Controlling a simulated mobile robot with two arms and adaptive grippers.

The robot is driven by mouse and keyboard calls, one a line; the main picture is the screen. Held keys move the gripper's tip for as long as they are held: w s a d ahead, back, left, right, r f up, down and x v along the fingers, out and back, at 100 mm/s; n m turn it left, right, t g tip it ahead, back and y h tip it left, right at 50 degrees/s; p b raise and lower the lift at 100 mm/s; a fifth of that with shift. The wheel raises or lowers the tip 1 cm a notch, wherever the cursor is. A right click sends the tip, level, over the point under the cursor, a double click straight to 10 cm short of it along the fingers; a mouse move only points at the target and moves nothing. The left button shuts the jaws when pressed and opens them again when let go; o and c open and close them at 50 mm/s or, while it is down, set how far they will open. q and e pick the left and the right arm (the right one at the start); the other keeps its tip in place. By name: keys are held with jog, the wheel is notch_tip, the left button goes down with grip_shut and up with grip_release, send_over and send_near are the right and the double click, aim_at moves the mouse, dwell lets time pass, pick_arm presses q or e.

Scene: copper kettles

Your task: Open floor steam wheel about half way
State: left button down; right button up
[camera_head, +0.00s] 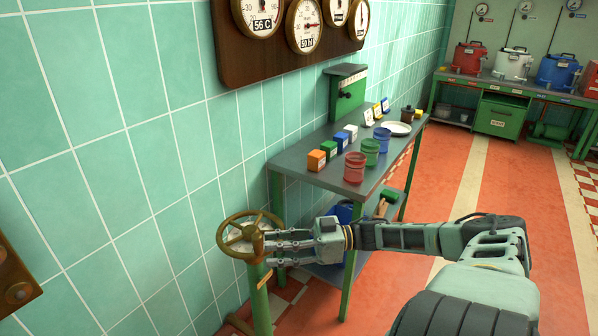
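The floor steam wheel (236,243) is a brass handwheel on top of a green post, close to the tiled wall at the lower middle of the head view. My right gripper (268,244) reaches in from the right, with its fingers at the right side of the wheel's rim. The fingers look spread above and below, with part of the rim near or between them. I cannot tell whether they press on the rim. My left gripper is not in view.
A grey-topped table (300,158) with green legs stands just behind, holding coloured blocks, several cups and a white plate (396,128). Gauges on a wooden board (232,62) hang above. A far bench carries red, white and blue kettles. The orange floor (450,180) at right is clear.

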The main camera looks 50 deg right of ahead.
jog(key=v, duration=0.7)
jog(key=shift+s+d, duration=0.1)
